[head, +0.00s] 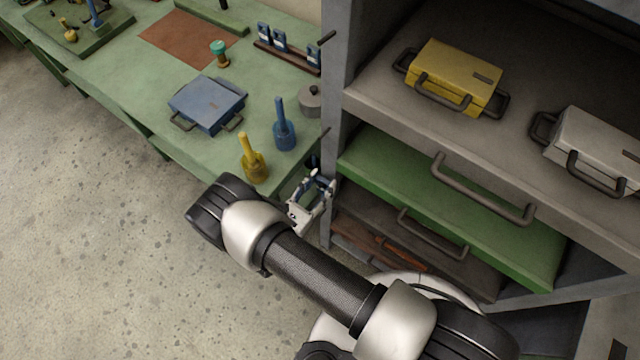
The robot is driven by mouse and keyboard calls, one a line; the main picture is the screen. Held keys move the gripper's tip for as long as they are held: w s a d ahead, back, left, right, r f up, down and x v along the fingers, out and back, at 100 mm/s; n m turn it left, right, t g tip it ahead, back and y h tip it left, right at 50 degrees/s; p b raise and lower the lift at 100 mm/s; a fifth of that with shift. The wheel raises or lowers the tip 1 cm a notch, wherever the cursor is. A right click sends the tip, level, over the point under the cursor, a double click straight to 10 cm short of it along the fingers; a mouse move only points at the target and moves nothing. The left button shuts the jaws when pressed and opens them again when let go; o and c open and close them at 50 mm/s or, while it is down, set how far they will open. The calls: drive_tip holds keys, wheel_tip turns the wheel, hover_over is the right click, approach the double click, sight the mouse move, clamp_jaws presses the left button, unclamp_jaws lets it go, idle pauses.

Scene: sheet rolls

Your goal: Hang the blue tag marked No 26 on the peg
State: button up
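Blue tags with white labels (280,41) stand in a dark wooden rack at the back of the green bench, with a gap between the middle and right ones. Their numbers are too small to read. A dark peg (327,38) sticks out from the grey cabinet's side; a second dark peg (325,132) shows lower down. My gripper (316,180) is beside the cabinet's front post, below the lower peg. A small dark blue thing (313,162) shows at its fingertips. I cannot tell whether it is held, or whether it is a tag.
The green bench (150,80) holds a blue case (207,104), yellow (252,160) and blue (284,128) handled tools, and a grey lidded pot (311,99). The cabinet holds a yellow case (455,76), a silver case (592,148) and a protruding green drawer (450,205). Floor at left is clear.

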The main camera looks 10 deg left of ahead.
drive_tip(key=o, duration=0.5)
drive_tip(key=shift+s, duration=0.1)
drive_tip(key=v, duration=1.2)
